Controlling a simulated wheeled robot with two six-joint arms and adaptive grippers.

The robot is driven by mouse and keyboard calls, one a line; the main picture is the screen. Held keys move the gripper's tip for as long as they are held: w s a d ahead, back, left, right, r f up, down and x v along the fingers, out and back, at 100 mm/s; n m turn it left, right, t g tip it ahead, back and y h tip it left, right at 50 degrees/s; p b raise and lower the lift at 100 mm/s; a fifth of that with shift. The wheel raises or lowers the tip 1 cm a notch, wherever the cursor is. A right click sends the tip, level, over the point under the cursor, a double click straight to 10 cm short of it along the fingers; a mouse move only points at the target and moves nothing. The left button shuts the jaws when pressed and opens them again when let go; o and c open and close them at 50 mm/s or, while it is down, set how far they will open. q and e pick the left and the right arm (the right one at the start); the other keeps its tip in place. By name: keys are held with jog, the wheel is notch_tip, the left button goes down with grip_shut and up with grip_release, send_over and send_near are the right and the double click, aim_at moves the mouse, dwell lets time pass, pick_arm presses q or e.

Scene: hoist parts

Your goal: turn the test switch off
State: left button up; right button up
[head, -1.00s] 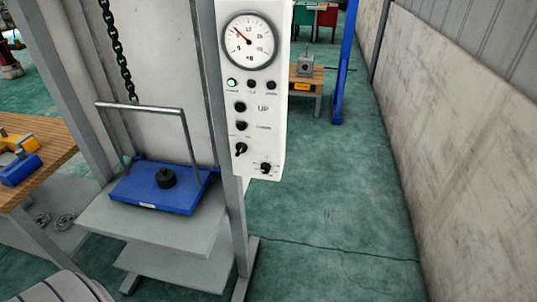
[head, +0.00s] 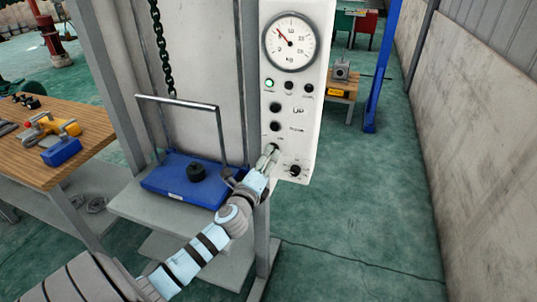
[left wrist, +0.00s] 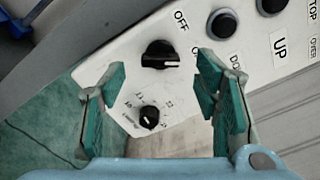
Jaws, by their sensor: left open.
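The test switch (left wrist: 160,55), a black rotary knob with a pale mark on its right side, is on the white control panel (head: 312,125). In the left wrist view the OFF label (left wrist: 181,20) is above it and a partly hidden label starting with O is to its right, on the side of the mark. My left gripper (head: 271,152) is at the panel's lower left and covers the switch in the head view. In the left wrist view its green-padded fingers (left wrist: 160,72) are open, one on each side of the knob, with gaps. My right gripper is not in view.
A numbered dial knob (left wrist: 149,117) is close to the switch, also between the fingers in the picture. Black UP (head: 274,106) and down (head: 275,126) buttons, a lit green lamp (head: 269,84) and a gauge (head: 290,42) are above. A blue load plate (head: 170,184) stands left, beside my arm.

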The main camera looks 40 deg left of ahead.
pick_arm(q)
jog(key=x, duration=0.3)
jog(key=shift+w, duration=0.1)
jog(key=shift+c, duration=0.4)
jog(key=c, duration=1.1)
jog(key=shift+o, duration=0.2)
